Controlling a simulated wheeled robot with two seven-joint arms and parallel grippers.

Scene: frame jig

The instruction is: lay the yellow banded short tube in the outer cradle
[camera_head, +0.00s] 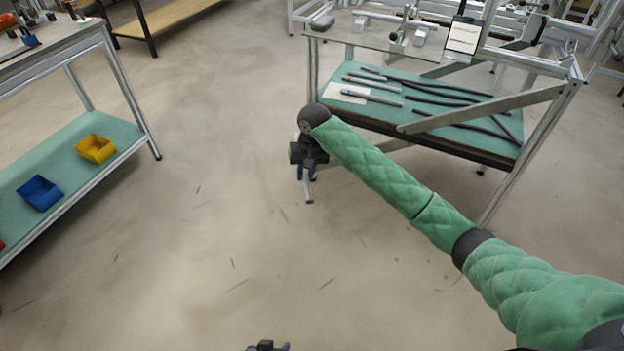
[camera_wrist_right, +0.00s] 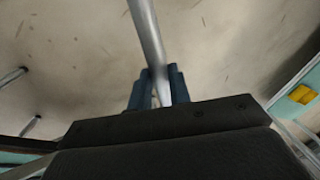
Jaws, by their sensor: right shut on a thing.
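My right gripper (camera_head: 306,176) hangs over the open floor in front of the glass-topped table. It is shut on a silver tube (camera_head: 309,192), whose lower end sticks out below it. In the right wrist view the tube (camera_wrist_right: 148,35) stands out from between the blue fingers (camera_wrist_right: 158,85). No yellow band shows on its visible part. My left gripper (camera_head: 267,346) only just enters at the bottom edge, and its fingers are hidden. Metal fixtures (camera_head: 408,30) stand on the glass top; I cannot tell which one is the outer cradle.
The table's green lower shelf (camera_head: 350,107) holds several dark and grey tubes. A clipboard (camera_head: 463,36) stands at the tabletop's right. At left, a bench's green shelf (camera_head: 75,175) carries yellow (camera_head: 95,148) and blue (camera_head: 40,192) bins. The floor between is clear.

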